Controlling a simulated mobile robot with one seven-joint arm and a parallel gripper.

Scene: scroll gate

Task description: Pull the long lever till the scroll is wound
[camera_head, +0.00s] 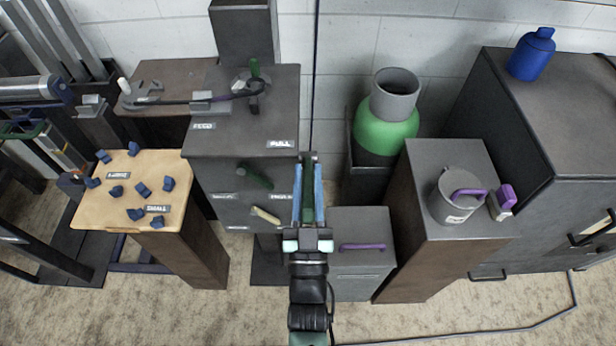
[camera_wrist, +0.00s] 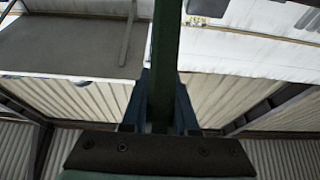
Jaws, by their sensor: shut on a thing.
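My gripper (camera_head: 308,176) is in the middle of the head view, in front of the dark grey cabinet (camera_head: 215,165). Its blue fingers are shut on a long, dark green lever (camera_wrist: 165,45). In the wrist view the lever runs upright between the fingers and out of the top of the picture. The lever's far end and its pivot are not clear. I cannot make out the scroll for sure. The cabinet carries small labels, one reading PULL, a short green handle (camera_head: 255,175) and a cream handle (camera_head: 266,215).
A wooden-topped table (camera_head: 110,215) with several blue pieces stands at the left. At the right are a green-and-grey bottle (camera_head: 386,130), a grey box with a purple handle (camera_head: 362,247), a lidded canister (camera_head: 456,198) and a large dark cabinet (camera_head: 545,120). Carpet is bare at front.

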